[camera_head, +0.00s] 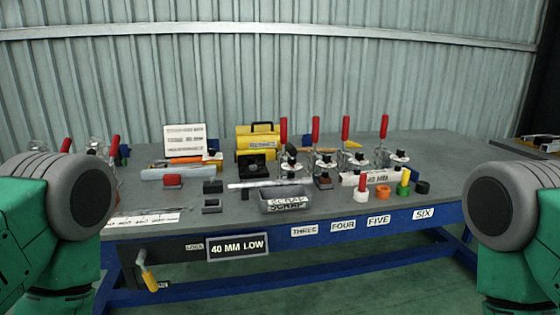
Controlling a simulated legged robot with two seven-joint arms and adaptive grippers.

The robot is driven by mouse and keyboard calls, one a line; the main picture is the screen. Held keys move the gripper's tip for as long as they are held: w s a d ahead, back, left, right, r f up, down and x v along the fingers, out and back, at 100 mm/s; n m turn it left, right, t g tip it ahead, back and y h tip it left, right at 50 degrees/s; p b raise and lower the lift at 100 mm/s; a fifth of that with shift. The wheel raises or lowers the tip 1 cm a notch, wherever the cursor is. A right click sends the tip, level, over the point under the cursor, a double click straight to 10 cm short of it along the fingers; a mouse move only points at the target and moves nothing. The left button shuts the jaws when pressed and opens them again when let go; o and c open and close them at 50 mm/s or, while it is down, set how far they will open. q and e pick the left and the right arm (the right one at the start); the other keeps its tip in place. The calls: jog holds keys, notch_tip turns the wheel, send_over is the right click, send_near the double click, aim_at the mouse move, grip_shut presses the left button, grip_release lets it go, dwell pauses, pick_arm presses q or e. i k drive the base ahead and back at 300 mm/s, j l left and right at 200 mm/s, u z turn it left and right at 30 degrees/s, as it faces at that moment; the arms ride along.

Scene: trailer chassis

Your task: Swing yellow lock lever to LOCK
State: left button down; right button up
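The yellow lock lever (148,278) hangs from the front left of the table frame, below the top. It slants down and slightly right from a small grey pivot. A dark plate with small pale lettering (195,246), too small to read surely, is up and right of it. Beside that is a "40 MM LOW" sign (238,246). My green and grey arm links show at the left and right edges. Neither gripper is in view, and nothing is seen touching the lever.
The blue-framed table (440,165) carries several red-handled clamps (345,128), a yellow case (257,140), a grey scrap bin (285,198) and small blocks. Labels THREE to SIX line its front edge. The green floor (400,285) in front shows clear. A corrugated wall stands behind.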

aim_at(149, 278)
jog(key=u, duration=1.45)
